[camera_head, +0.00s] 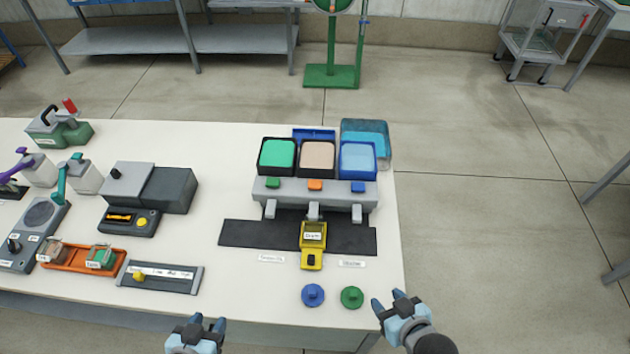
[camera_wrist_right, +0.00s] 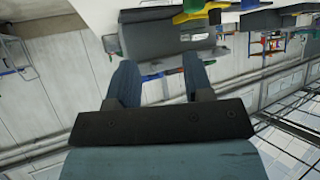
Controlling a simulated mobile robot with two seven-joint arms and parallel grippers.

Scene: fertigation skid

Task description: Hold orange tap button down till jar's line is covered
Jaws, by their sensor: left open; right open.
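The orange tap button (camera_head: 315,185) sits in the middle of the grey tap bar (camera_head: 345,197), between a green button (camera_head: 273,183) and a blue button (camera_head: 358,187). Below it is the middle tap spout (camera_head: 314,210). A yellow-framed, labelled container (camera_head: 313,236), apparently the jar, stands at that spout on a black mat (camera_head: 245,233). Its line and fill level are too small to make out. My right gripper (camera_head: 389,301) is open and empty at the table's front right corner, away from the button. My left gripper (camera_head: 208,322) is open and empty at the front edge.
Green, peach and blue tanks (camera_head: 317,157) stand behind the buttons. A blue knobbed disc (camera_head: 313,295) and a green one (camera_head: 352,297) lie in front of the mat. Left are a grey device (camera_head: 150,187), an orange tray (camera_head: 72,262) and a slider panel (camera_head: 160,277).

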